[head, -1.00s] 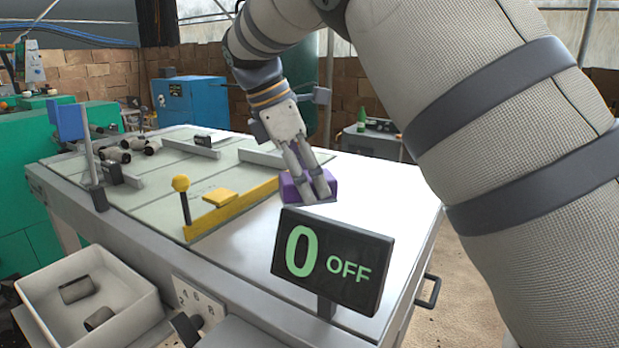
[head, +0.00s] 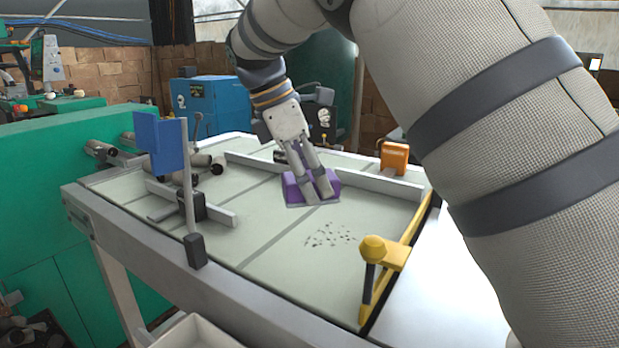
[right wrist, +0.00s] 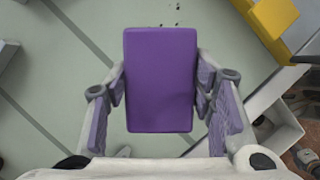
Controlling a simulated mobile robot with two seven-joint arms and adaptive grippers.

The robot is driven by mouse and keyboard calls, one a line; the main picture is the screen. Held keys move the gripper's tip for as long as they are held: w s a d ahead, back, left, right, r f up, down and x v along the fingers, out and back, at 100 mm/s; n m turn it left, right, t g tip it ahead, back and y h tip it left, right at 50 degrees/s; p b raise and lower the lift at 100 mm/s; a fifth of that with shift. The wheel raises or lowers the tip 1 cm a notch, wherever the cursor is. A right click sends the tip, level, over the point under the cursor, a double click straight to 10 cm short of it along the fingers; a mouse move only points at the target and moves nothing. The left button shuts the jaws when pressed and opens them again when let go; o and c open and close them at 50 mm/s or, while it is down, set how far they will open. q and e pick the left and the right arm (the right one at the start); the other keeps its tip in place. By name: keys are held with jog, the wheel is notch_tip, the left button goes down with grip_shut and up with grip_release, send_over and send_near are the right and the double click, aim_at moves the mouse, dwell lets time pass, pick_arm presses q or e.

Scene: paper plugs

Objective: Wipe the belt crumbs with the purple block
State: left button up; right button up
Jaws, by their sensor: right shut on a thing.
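The purple block (head: 297,190) is held between the fingers of my right gripper (head: 318,190), at or just above the belt surface; I cannot tell whether it touches. In the right wrist view the purple block (right wrist: 160,75) fills the middle, with a finger of the right gripper (right wrist: 160,100) on each side. Dark crumbs (head: 331,235) lie scattered on the pale green belt (head: 270,240), just in front of the block in the head view. A few crumbs (right wrist: 177,10) show at the top edge of the right wrist view. My left gripper is out of view.
A yellow bar with a knob (head: 372,250) crosses the belt's right end. A blue flag on a post (head: 160,142) stands at the near left edge. A low rail (head: 320,178) runs behind the block, with an orange box (head: 394,157) nearby. Grey rolls (head: 205,165) lie at far left.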

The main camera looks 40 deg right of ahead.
jog(key=shift+w+a, duration=0.1)
jog(key=shift+w, duration=0.25)
jog(key=shift+f, duration=0.35)
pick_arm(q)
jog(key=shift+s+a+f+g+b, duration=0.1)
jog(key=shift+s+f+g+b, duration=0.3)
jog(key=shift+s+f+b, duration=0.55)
pick_arm(e)
jog(key=shift+s+f, duration=0.2)
jog(key=shift+f, duration=2.4)
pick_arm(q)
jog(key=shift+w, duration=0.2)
pick_arm(e)
jog(key=shift+f, duration=1)
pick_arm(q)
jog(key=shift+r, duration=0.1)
